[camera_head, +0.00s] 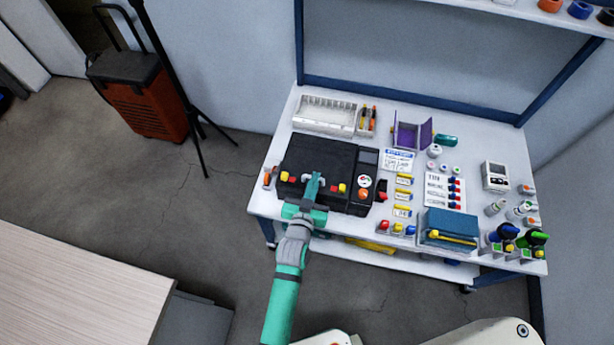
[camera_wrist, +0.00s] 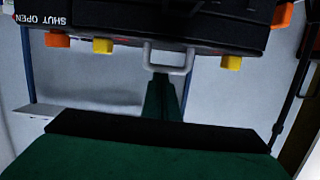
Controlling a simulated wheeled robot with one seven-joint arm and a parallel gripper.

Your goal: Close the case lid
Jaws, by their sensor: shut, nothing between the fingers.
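A black case (camera_head: 325,165) sits on the left part of the white table. Its dark top looks flat in the head view; I cannot tell whether the lid is fully down. Its front has a grey handle (camera_wrist: 168,60) with yellow and orange latches (camera_wrist: 103,46) beside it. The wrist view also shows a "SHUT OPEN" label, upside down. My green gripper (camera_head: 312,188) is at the front edge of the case by the handle. Its fingers (camera_wrist: 163,97) are shut and empty, close to the handle; contact is unclear.
An open purple box (camera_head: 410,138), a white tray (camera_head: 324,115) and a blue box (camera_head: 448,228) stand on the table (camera_head: 268,208). Small bottles and coloured parts crowd its right side. A wooden surface (camera_head: 75,290) is at lower left. A tripod and orange-black trolley (camera_head: 145,95) stand behind.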

